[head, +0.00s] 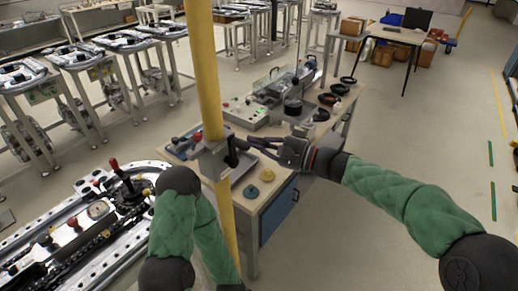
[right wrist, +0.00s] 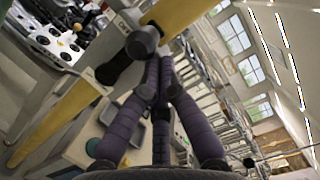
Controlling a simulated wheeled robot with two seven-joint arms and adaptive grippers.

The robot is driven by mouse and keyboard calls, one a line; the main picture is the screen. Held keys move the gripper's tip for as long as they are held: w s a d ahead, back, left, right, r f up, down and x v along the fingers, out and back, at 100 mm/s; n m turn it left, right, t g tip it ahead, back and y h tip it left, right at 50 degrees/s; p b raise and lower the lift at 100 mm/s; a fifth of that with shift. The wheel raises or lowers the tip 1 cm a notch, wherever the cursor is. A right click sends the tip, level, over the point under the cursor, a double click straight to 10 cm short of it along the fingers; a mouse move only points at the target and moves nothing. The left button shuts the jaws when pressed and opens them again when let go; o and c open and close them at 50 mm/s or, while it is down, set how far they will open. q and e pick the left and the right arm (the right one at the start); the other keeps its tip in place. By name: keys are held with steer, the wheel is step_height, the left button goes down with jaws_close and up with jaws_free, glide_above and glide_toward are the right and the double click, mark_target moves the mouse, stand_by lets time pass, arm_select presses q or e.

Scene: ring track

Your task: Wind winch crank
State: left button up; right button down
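The yellow post (head: 208,80) stands upright in front of me in the head view. A grey winch box (head: 213,160) is fixed to it, with a dark crank (head: 232,157) on its right side. In the right wrist view the winch box (right wrist: 120,22) and the dark crank handle (right wrist: 143,42) show close up at the upper left. My right gripper (head: 243,144) reaches in from the right, its fingertips close to the crank. I cannot tell whether they touch or enclose the handle. My left arm shows low in the middle, its gripper out of view.
A workbench (head: 255,205) with a blue drawer front, trays and round parts stands behind the post. A metal track with red-knobbed levers (head: 100,215) lies at lower left. Several tables (head: 75,60) line the back left. The floor at right is clear.

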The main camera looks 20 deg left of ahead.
steer(key=shift+s+a+n, duration=0.1)
steer(key=shift+s+n, duration=0.15)
steer(key=shift+n, duration=0.05)
stand_by(0.5)
